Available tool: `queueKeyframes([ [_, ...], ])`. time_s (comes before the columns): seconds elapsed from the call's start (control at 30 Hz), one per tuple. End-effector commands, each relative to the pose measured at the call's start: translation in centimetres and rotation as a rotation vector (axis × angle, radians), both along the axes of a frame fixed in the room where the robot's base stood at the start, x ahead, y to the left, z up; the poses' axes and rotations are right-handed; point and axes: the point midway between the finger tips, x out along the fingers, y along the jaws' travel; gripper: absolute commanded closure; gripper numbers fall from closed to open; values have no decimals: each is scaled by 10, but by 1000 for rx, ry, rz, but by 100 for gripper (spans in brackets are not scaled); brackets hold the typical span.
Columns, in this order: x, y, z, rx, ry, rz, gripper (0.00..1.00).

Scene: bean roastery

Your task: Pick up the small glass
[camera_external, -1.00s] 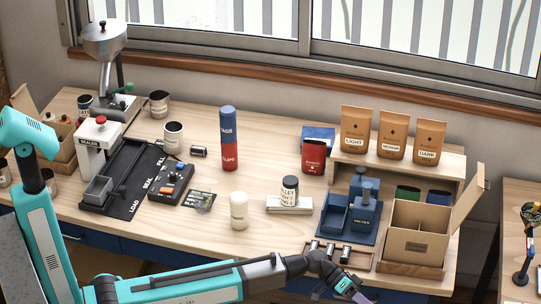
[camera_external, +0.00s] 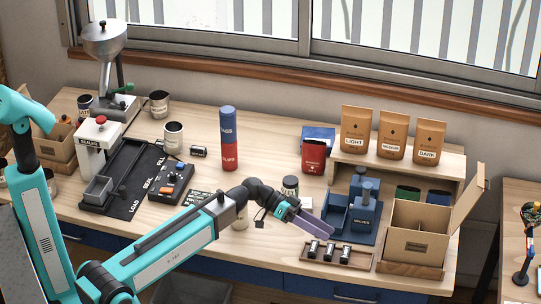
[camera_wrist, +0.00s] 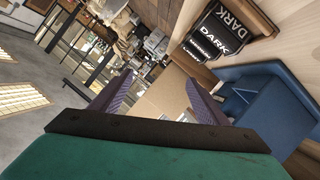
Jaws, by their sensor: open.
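My gripper (camera_external: 318,232) is open and empty, over the front of the bench and just above and behind a small wooden rack (camera_external: 361,262). The rack holds several small dark cylinders with pale bands (camera_external: 330,250); I cannot tell whether one is the small glass. A lidded jar with a pale label (camera_external: 290,184) stands behind my wrist, partly hidden. A cream canister (camera_external: 240,218) is mostly hidden by my arm. In the wrist view my open fingers (camera_wrist: 157,95) have nothing between them that they touch; a cardboard box shows beyond them.
A blue tray (camera_external: 335,217) with blue blocks stands right of my gripper, and also shows in the wrist view (camera_wrist: 265,110). An open cardboard box (camera_external: 415,245) stands farther right. Coffee bags (camera_external: 392,136) stand on a shelf. A red and blue cylinder (camera_external: 229,140) stands mid-bench.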

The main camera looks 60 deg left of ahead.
Motion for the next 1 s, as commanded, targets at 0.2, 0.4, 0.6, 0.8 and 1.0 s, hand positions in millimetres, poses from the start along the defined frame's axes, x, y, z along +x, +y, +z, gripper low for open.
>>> queueKeyframes([
  [0.2, -18, 68, 17, 42, -57, 37, 31],
  [0.4, -37, 120, 26, 80, -104, 64, 31],
  [0.6, -60, 168, 34, 120, -148, 91, 31],
  [0.8, -88, 219, 41, 166, -192, 123, 31],
  [1.0, -121, 267, 43, 218, -236, 158, 31],
])
